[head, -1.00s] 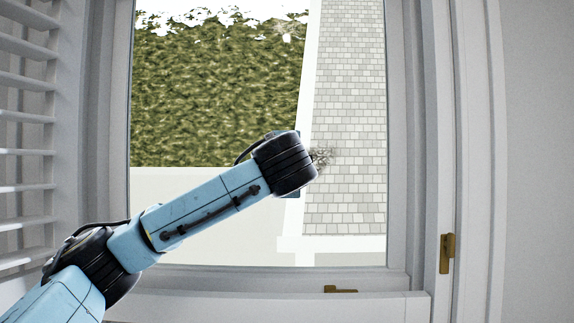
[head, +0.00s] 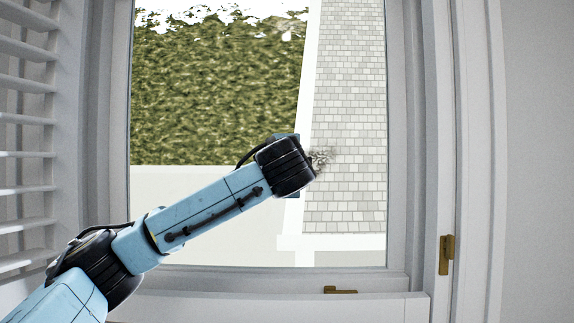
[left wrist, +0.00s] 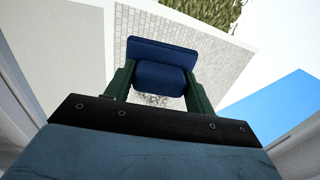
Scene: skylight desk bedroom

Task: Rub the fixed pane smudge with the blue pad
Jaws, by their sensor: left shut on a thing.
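The smudge (head: 322,158) is a grey, speckled patch on the window pane (head: 225,215), just right of my left wrist in the head view. It also shows in the left wrist view (left wrist: 150,100), partly covered by the pad and gripper. The blue pad (left wrist: 163,52) is dark blue with a thick grip part. My left gripper (left wrist: 162,82) is shut on that grip part, with green fingers on both sides. In the head view my wrist hides most of the pad. I cannot tell whether the pad touches the glass. My right gripper is out of view.
White window frame (head: 398,150) surrounds the pane. A brass handle (head: 446,254) is on the right and another brass fitting (head: 340,289) on the lower frame. White louvred shutters (head: 25,130) stand at the left. A hedge and paved path lie outside.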

